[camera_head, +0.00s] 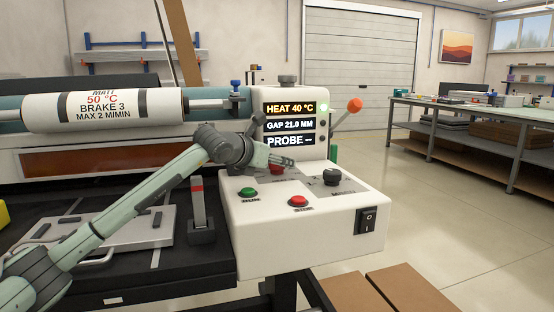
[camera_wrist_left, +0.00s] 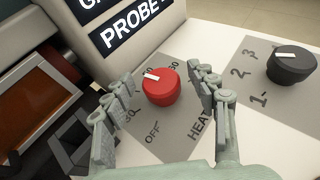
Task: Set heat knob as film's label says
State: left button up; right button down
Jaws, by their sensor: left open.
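The film roll (camera_head: 85,110) carries a label (camera_head: 102,104) reading MATT, 50 °C, BRAKE 3, MAX 2 M/MIN. The display (camera_head: 290,124) reads HEAT 40 °C, GAP 21.0 MM, PROBE --. The red heat knob (camera_wrist_left: 161,90) has a white mark pointing to the upper left in the wrist view; OFF and HEAT are printed near it, and fingers hide part of the scale. In the head view the knob (camera_head: 277,170) is partly covered by my left gripper (camera_head: 284,162). In the wrist view the open fingers are on either side of the knob, with visible gaps.
The black brake knob (camera_wrist_left: 291,62) stands to the right, with numbers around it. The white panel also has a green button (camera_head: 248,193), a red button (camera_head: 298,201) and a black rocker switch (camera_head: 367,220). An orange-knobbed lever (camera_head: 354,105) rises behind.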

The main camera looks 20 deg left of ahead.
pick_arm(q)
jog(key=shift+w+d+f, duration=0.1)
jog(key=shift+w+f, duration=0.1)
jog(key=shift+w, duration=0.25)
jog(key=shift+c, duration=0.6)
jog(key=c, duration=1.1)
jog(key=shift+o, duration=0.2)
